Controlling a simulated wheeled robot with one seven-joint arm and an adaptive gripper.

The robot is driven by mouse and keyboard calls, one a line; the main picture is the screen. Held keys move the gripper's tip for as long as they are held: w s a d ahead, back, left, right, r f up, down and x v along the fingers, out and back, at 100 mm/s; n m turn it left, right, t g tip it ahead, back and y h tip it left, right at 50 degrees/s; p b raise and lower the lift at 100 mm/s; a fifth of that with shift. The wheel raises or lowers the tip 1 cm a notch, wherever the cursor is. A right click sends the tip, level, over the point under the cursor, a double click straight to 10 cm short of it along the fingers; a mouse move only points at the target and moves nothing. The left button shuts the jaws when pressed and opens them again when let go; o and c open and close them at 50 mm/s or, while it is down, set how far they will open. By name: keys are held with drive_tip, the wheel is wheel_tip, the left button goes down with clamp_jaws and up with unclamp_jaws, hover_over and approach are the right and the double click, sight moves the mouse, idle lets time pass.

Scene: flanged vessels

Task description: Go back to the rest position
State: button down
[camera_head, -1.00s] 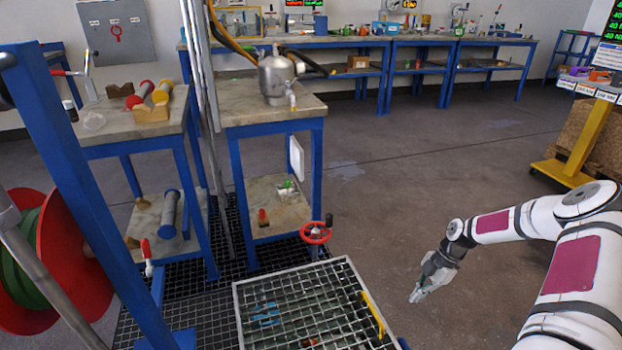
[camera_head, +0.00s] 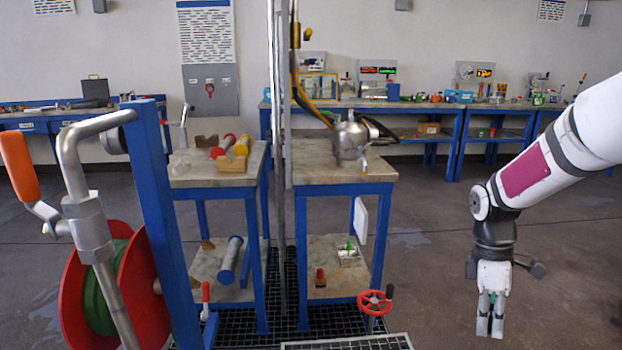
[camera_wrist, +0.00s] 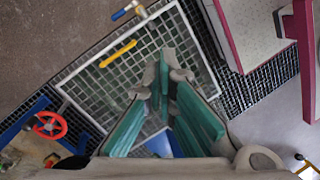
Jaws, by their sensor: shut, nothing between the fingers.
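My gripper (camera_head: 490,318) hangs at the right of the head view, fingers pointing down, over bare floor. Its fingers are together with nothing between them. In the wrist view my gripper (camera_wrist: 163,85) shows its green-lined fingers in front of a framed floor grating (camera_wrist: 190,45) lying below. Nothing touches the fingers. My arm reaches in from the right edge of the head view, bent down at the wrist.
Two blue-legged benches stand at centre; one carries a flanged metal vessel (camera_head: 350,142). A red handwheel (camera_head: 375,303) stands by the grating. A red and green reel (camera_head: 115,295) and blue post are at left. Floor around my gripper is clear.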

drive_tip(key=s+a+r+m+t, duration=0.1)
drive_tip(key=s+a+r+m, duration=0.3)
drive_tip(key=s+a+r, duration=0.4)
drive_tip(key=s+a+r+m+t, duration=0.1)
drive_tip(key=s+a+r+m, duration=0.5)
drive_tip(key=s, duration=0.5)
drive_tip(key=s+a+m+t, duration=0.15)
drive_tip(key=s+a, duration=0.25)
drive_tip(key=s, duration=0.4)
wheel_tip(320, 180, up, 29)
drive_tip(key=t+p, duration=0.3)
drive_tip(key=p, duration=2.3)
drive_tip(key=shift+s+d+f+t+y+p, duration=0.15)
drive_tip(key=shift+t+y+p, duration=0.15)
drive_tip(key=shift+t+p, duration=0.05)
